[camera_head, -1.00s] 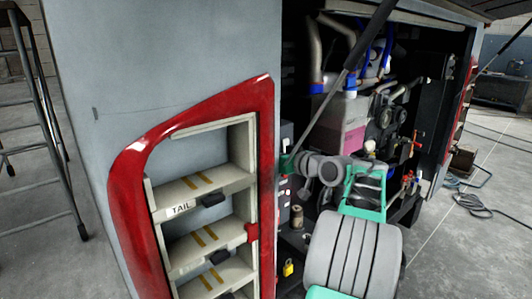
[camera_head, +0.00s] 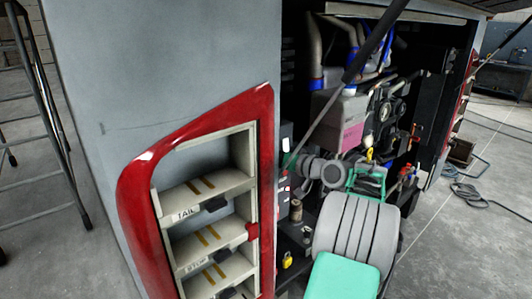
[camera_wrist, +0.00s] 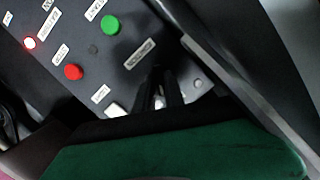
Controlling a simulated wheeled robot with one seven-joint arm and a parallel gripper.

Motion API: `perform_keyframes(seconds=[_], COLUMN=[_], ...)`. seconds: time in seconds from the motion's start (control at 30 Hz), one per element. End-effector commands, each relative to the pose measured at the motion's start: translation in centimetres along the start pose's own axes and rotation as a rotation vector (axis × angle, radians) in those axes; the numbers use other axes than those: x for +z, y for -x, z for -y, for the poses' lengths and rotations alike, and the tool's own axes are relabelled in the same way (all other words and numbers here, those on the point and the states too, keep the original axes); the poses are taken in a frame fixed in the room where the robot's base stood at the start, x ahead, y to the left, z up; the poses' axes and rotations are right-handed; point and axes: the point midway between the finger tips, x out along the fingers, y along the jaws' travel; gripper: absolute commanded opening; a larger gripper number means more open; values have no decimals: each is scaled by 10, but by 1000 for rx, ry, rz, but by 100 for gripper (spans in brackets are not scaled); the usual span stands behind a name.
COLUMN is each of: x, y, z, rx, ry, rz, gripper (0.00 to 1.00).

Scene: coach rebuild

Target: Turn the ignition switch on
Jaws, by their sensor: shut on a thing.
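In the wrist view, a dark control panel (camera_wrist: 125,62) carries a green button (camera_wrist: 110,25), a red button (camera_wrist: 73,72), a lit red lamp (camera_wrist: 29,43) and several white labels. My gripper (camera_wrist: 163,80) reaches the panel below a label, its two dark fingers close together. A small silvery part, apparently the ignition switch (camera_wrist: 160,98), shows between them; its turn position cannot be read. In the head view, my gripper (camera_head: 290,160) is at the narrow panel strip just inside the engine bay's left edge. Its fingertips and the switch are too small or hidden there.
A red-framed shelf recess (camera_head: 134,215) with labelled steps is left of the bay. Engine parts (camera_head: 345,115) with hoses fill the bay behind my arm. A yellow padlock (camera_head: 287,260) hangs below the gripper. A ladder (camera_head: 45,110) stands at far left; open floor lies right.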

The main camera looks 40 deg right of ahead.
Motion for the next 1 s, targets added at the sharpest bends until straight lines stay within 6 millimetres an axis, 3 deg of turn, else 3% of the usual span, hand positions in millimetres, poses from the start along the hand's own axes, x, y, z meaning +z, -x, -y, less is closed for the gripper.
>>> perform_keyframes(seconds=[0.37,0.47,0.63,0.87,0.9,1.0], x=[0,0,2,1,1,1], y=[0,0,0,0,0,0], z=[0,-1,-3,-2,-2,-2], rx=[-8,-29,-95,-106,-106,-105], ry=[-42,-145,-469,-523,-523,-522], rz=[1,2,1,1,1,1], gripper=[0,0,0,0,16,24])
